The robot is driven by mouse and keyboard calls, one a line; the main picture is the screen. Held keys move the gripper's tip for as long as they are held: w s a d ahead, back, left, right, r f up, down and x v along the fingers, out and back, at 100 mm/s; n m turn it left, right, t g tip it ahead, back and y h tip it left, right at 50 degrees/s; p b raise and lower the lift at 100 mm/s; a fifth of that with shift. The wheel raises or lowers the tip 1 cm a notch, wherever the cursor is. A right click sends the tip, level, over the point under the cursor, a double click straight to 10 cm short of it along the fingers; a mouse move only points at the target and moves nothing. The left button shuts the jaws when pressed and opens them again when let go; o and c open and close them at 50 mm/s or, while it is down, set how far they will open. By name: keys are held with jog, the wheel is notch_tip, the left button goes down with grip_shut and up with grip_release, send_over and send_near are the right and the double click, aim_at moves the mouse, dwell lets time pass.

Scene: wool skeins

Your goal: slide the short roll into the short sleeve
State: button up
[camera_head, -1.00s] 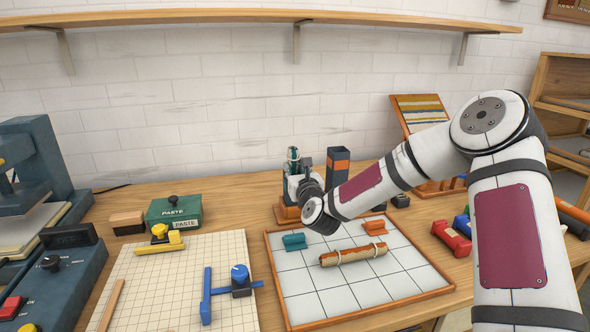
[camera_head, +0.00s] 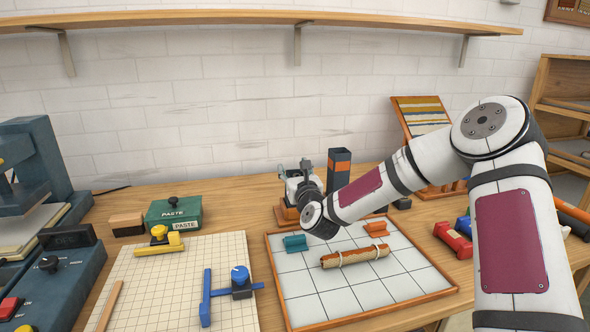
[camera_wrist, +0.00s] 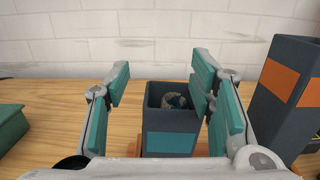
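The short sleeve (camera_wrist: 170,135) is a dark, square, upright box with a teal band, seen close in the wrist view. The short roll (camera_wrist: 175,101) is inside it, its grey and teal end showing below the rim. How deep it rests I cannot tell. My gripper (camera_wrist: 160,85) is open, its teal-padded fingers to either side of the sleeve's mouth with nothing held between them. In the head view my gripper (camera_head: 298,172) is at the back of the table and hides most of the short sleeve.
A taller dark sleeve with an orange band (camera_wrist: 285,85) stands close on the right, also in the head view (camera_head: 339,170). A tiled board (camera_head: 385,293) with a tied roll (camera_head: 355,257) lies in front. A green paste box (camera_head: 174,212) is at left.

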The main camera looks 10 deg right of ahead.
jog(key=shift+g, duration=0.5)
jog(key=f, duration=0.4)
jog(key=shift+s+d, duration=0.3)
jog(key=shift+d, duration=0.05)
jog(key=s+r+t, duration=0.1)
jog(key=s+r, duration=0.2)
jog(key=s, duration=0.8)
jog(key=shift+s+a, duration=0.25)
jog(key=shift+a, duration=0.05)
jog(key=shift+r, duration=0.1)
